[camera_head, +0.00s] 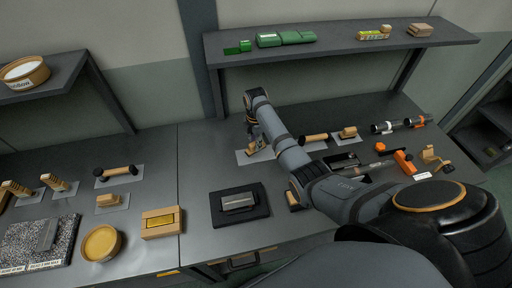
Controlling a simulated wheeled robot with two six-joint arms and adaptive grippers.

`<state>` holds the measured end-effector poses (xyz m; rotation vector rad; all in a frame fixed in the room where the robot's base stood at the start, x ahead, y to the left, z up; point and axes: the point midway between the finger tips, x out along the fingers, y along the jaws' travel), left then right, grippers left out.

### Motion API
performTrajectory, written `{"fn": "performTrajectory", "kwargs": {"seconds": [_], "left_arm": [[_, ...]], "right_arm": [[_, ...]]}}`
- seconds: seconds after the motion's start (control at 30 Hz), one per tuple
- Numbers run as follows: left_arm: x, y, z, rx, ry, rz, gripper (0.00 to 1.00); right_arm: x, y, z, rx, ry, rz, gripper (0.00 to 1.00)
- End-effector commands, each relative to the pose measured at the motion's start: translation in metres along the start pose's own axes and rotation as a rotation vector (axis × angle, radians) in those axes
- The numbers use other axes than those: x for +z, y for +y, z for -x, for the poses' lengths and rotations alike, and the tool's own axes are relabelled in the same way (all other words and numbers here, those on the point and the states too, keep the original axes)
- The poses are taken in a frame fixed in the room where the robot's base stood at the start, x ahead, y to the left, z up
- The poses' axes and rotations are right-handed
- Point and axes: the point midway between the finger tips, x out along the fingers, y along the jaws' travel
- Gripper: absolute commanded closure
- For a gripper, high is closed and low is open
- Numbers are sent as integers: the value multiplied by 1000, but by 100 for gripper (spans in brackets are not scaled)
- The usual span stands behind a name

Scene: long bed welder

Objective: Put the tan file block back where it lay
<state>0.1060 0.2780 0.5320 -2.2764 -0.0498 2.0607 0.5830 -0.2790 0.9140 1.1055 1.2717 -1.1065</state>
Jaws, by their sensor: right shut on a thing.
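My right arm reaches in from the right. My right gripper (256,144) points down and is shut on the tan file block (252,149), small and partly hidden by the fingers and arm. The block is at a pale sheet (241,158) on the bench; I cannot tell whether it touches the sheet. My left gripper is not in view.
A black tray with a grey block (238,202) lies in front. A dumbbell-shaped tool (313,138) and a tan block (348,132) lie to the right. A wooden box (161,223) and round tan dish (101,243) stand left. A shelf (340,37) overhangs the back.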

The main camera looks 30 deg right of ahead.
Motion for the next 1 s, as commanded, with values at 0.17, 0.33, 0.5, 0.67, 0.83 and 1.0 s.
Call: {"fn": "performTrajectory", "kwargs": {"seconds": [0.17, 0.33, 0.5, 0.67, 0.83, 1.0], "left_arm": [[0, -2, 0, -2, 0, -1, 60], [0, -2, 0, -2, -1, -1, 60], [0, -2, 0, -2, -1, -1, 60], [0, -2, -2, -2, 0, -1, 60], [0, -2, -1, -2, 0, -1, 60], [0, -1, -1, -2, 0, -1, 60]], "right_arm": [[3, 2, -14, -2, 1, -1, 100], [4, 2, -34, 1, -1, -1, 100], [3, 2, -34, 2, -1, 0, 100], [3, 2, -38, 1, -1, 0, 100], [3, 2, -38, 0, -1, 0, 56], [3, 2, -38, 0, -1, 0, 53]]}}
